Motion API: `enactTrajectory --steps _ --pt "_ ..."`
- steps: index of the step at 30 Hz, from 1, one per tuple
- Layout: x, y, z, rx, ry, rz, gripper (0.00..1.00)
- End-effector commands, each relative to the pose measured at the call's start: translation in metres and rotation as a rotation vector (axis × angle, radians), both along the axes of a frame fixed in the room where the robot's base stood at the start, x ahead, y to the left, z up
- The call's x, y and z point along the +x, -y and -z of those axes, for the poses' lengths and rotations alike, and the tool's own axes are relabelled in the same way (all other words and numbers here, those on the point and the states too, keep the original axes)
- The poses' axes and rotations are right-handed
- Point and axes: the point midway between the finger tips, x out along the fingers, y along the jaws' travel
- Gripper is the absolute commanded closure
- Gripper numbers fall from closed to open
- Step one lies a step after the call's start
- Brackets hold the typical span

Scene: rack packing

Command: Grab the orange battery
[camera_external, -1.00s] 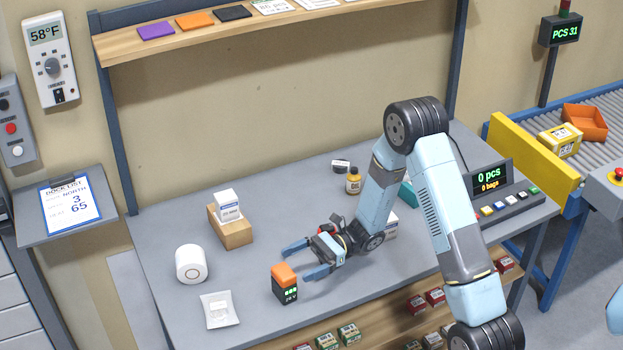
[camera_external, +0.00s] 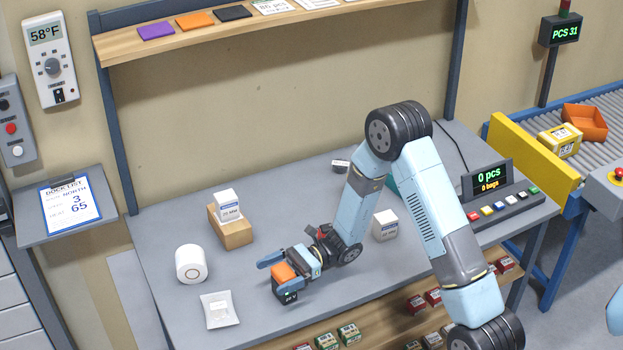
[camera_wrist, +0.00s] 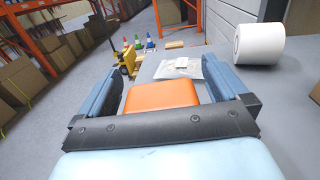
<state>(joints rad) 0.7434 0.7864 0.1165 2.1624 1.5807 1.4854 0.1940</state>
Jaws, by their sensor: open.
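The orange battery (camera_external: 284,271) has an orange top and a dark lower body with green marks. It stands upright on the grey table near its front edge. My gripper (camera_external: 276,275) is open, with its two blue fingers around the battery, one on each side. In the wrist view the orange top (camera_wrist: 162,95) lies between the fingers, and a gap shows beside the left finger. The battery's lower body is partly hidden by the near finger in the external view.
A white roll (camera_external: 191,264) and a clear packet (camera_external: 219,309) lie left of the battery. Another white box (camera_external: 385,225) stands to the right. The table's front edge is close.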

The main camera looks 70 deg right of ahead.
Motion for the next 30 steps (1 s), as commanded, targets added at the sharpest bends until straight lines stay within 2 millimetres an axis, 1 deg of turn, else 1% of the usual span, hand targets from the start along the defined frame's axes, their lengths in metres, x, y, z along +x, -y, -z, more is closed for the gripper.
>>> enactTrajectory --steps 2,25,30 --pt "-0.0001 0.0003 0.0 0.0 0.0 0.0 0.0" --pt "-0.0004 0.0007 0.0001 0.0 0.0 0.0 0.74" --pt "-0.0002 0.0007 -0.0003 -0.001 0.001 0.0 0.74"
